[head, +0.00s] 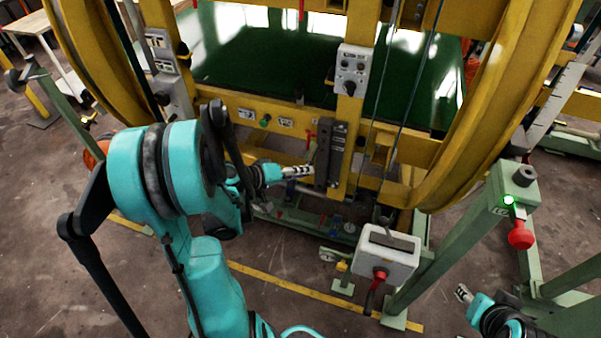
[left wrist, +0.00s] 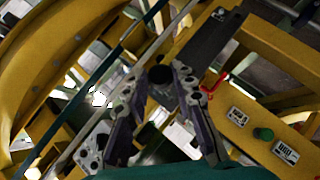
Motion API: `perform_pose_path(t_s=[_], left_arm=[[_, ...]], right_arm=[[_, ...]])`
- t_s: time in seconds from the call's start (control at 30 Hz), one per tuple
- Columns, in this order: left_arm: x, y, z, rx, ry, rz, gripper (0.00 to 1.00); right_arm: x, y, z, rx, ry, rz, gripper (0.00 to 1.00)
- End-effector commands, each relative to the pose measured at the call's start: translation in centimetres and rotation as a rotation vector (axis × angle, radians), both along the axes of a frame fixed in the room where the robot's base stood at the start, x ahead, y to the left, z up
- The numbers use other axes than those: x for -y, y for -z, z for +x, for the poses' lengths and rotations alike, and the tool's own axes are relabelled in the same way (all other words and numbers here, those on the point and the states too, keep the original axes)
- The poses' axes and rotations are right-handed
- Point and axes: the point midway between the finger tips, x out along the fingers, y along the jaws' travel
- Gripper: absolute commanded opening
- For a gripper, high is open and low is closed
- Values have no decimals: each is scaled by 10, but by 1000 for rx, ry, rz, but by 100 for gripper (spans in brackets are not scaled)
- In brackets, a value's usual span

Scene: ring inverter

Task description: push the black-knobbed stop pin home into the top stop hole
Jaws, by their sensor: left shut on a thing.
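My left gripper (head: 305,171) reaches in from the left to a dark upright block (head: 323,153) on the yellow frame. In the left wrist view, its two fingers (left wrist: 160,76) are shut on the black knob (left wrist: 160,75) of the stop pin. The knob lies between the fingertips, at the lower end of the dark block (left wrist: 212,38). The pin's shaft and the top stop hole are hidden, so I cannot tell how deep the pin sits. My right gripper (head: 463,293) is low at the right, far from the block; its finger opening is unclear.
A red lever (left wrist: 213,86) is close beside the fingers. A green button (head: 265,121) is on the yellow beam. A grey switch box (head: 388,254) stands below right. Large yellow rings flank the frame.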

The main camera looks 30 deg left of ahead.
Motion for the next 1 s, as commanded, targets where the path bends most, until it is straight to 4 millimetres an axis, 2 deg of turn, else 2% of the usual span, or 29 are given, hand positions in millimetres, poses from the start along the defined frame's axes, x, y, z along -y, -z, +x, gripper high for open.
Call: perform_pose_path(t_s=[0.6, 1.0], left_arm=[[-12, 1, 50, 0, 0, 1, 0], [-14, 0, 57, 0, 0, 0, 0]], right_arm=[[0, 5, 0, 0, 0, 0, 40], [0, 5, 0, 0, 0, 0, 40]])
